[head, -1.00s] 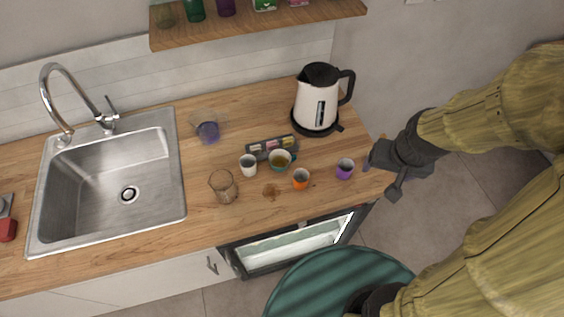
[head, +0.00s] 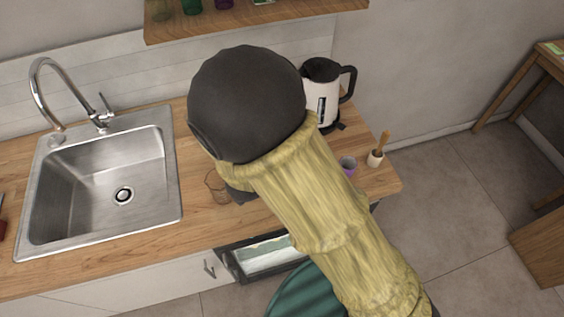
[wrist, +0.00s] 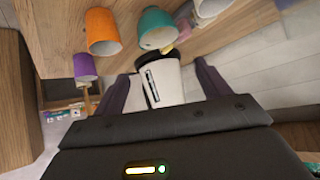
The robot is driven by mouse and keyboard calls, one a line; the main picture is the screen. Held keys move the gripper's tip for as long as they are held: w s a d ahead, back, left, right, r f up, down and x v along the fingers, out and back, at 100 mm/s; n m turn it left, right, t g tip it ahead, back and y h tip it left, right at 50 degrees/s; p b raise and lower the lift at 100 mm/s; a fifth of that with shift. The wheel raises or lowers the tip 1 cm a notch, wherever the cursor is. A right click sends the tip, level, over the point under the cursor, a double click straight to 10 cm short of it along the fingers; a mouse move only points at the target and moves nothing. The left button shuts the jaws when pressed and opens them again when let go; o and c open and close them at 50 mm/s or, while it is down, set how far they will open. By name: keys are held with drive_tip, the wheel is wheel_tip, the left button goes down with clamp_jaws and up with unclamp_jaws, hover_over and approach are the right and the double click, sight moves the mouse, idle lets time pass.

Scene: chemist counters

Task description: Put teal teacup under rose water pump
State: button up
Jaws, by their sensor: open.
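The teal teacup (wrist: 157,28) shows in the wrist view at the top middle, its pale inside facing me. It stands apart from my fingers. My gripper (wrist: 163,72) is open and empty, with the cup just above the gap between its fingers in the picture. In the head view my arm hides the teacup and most of my gripper.
An orange cup (wrist: 102,32) and white cup (wrist: 211,7) flank the teacup; a purple cup (wrist: 84,66) is farther left. The kettle (wrist: 162,82) stands beyond my fingers. A glass beaker (head: 215,186), a mortar (head: 375,158) and the sink (head: 100,185) share the counter.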

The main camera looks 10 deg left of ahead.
drive_tip(key=s+a+f+t+h+b, duration=0.1)
drive_tip(key=s+a+f+t+h, duration=0.1)
drive_tip(key=s, duration=0.5)
drive_tip(key=shift+s+a+t, duration=0.3)
drive_tip(key=shift+a+t, duration=0.25)
drive_tip(key=shift+t, duration=0.45)
drive_tip(key=shift+w+f, duration=0.1)
drive_tip(key=p+x, duration=0.3)
drive_tip(key=x, duration=0.9)
drive_tip(key=shift+d+f, duration=0.1)
drive_tip(key=shift+d, duration=0.05)
